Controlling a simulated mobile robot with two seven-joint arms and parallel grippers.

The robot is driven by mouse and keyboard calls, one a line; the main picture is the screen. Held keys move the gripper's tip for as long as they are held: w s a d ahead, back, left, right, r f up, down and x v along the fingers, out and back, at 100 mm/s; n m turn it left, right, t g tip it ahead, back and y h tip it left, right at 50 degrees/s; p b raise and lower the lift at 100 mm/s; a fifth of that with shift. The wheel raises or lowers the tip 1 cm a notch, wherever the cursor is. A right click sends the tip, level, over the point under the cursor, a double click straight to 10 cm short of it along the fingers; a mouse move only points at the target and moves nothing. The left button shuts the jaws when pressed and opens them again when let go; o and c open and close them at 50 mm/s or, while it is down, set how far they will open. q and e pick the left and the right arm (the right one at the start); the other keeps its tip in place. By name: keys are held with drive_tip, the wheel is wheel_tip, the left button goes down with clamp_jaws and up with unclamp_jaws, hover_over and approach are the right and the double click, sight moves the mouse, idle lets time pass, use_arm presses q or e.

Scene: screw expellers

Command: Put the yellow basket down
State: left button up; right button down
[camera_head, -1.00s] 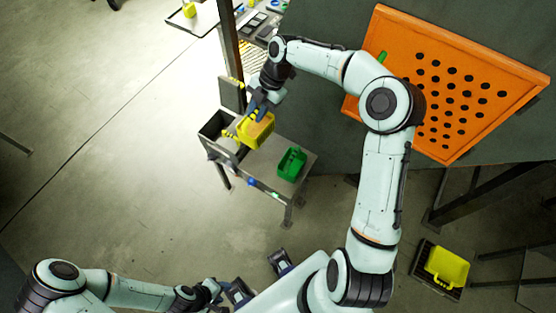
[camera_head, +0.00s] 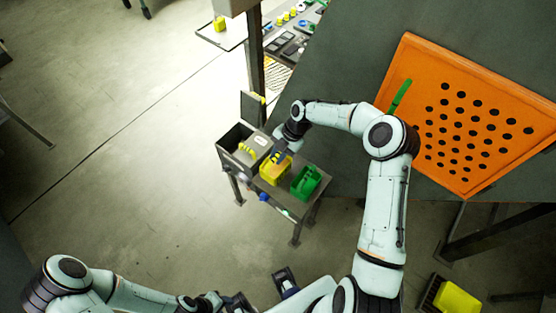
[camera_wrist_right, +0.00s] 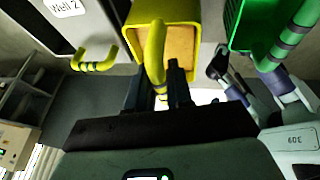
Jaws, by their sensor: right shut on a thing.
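The yellow basket (camera_head: 274,174) is over the small grey table (camera_head: 282,200), between a grey box and a green basket. I cannot tell whether its bottom touches the table top. My right gripper (camera_head: 280,156) is above it, shut on its handle. In the right wrist view the yellow basket (camera_wrist_right: 182,38) hangs ahead of the fingers, its raised yellow handle (camera_wrist_right: 156,50) between them; its inside looks orange-tan. My left gripper (camera_head: 240,301) is low at the bottom edge of the head view, partly cut off, away from the table.
The green basket (camera_head: 306,182) stands close right of the yellow one. The open grey box (camera_head: 240,146), with a yellow handle, stands close left. An orange perforated panel (camera_head: 460,115) lies to the right. Another yellow basket (camera_head: 458,300) is at bottom right. A post (camera_head: 255,65) rises behind.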

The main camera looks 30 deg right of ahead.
sight(278, 169)
wheel_tip(278, 169, down, 4)
drive_tip(key=shift+r, duration=0.2)
drive_tip(key=c, duration=1)
unclamp_jaws()
drive_tip(key=shift+r, duration=0.1)
drive_tip(key=v, duration=1.2)
